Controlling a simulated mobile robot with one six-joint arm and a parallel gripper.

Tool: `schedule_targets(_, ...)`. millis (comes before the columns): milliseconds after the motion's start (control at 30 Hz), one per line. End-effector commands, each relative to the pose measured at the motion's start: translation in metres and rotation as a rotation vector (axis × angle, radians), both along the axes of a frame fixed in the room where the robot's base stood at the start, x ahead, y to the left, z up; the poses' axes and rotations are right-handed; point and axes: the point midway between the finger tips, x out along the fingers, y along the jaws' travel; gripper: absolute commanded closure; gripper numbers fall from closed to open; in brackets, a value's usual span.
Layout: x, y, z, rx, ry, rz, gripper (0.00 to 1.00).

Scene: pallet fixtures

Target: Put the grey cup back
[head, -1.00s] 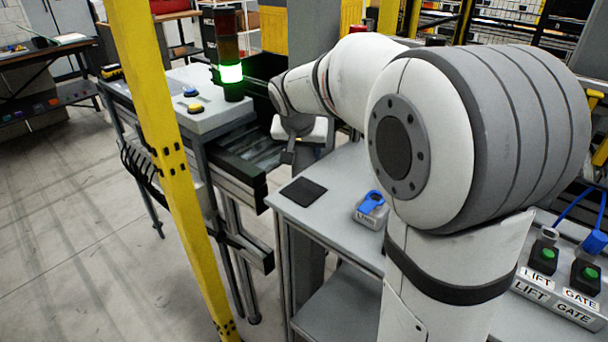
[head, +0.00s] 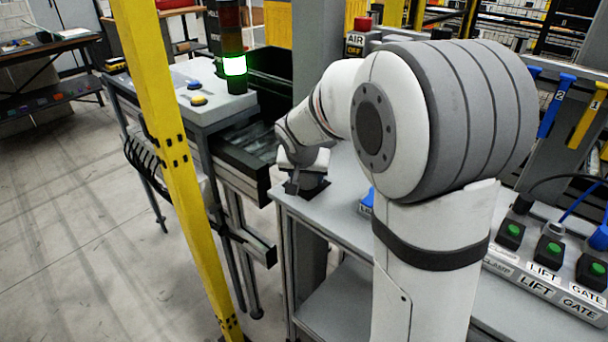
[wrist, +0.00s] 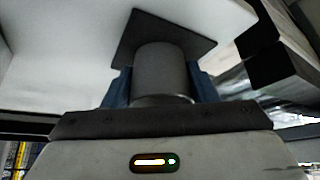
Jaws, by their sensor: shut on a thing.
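The grey cup (wrist: 160,72) is between the blue fingers of my gripper (wrist: 160,88) in the wrist view. My gripper is shut on it. The cup's end is against or very close to a dark square mat (wrist: 150,35) on the pale table top (wrist: 60,60); I cannot tell whether they touch. In the head view my gripper (head: 302,186) is low over the mat at the table's near left corner. The mat is mostly covered there, and the cup is hard to make out behind my gripper.
An open drawer unit (head: 243,160) stands just left of the table (head: 345,225). A lit green stack light (head: 234,66) is behind it. A yellow post (head: 172,150) stands at the left. A button box (head: 545,270) is at the right. A blue-tagged lock (head: 367,203) is partly hidden by my arm.

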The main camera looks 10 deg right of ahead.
Motion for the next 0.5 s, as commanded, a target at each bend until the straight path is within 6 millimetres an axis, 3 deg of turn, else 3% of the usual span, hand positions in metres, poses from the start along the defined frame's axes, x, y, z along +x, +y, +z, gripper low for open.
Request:
schedule_targets(33, 0.0, -0.0002, -0.0032, 0.0, 0.0, 0.0, 0.73)
schedule_targets(67, 0.0, -0.0002, -0.002, 0.0, 0.0, -0.001, 0.46)
schedule_targets(100, 0.0, -0.0003, -0.0013, 0.0, 0.0, -0.001, 0.43)
schedule_targets(300, -0.0001, -0.0006, -0.0013, 0.0, 0.0, -0.001, 0.26)
schedule_targets(500, -0.0001, -0.0008, -0.0012, 0.0, 0.0, -0.001, 0.26)
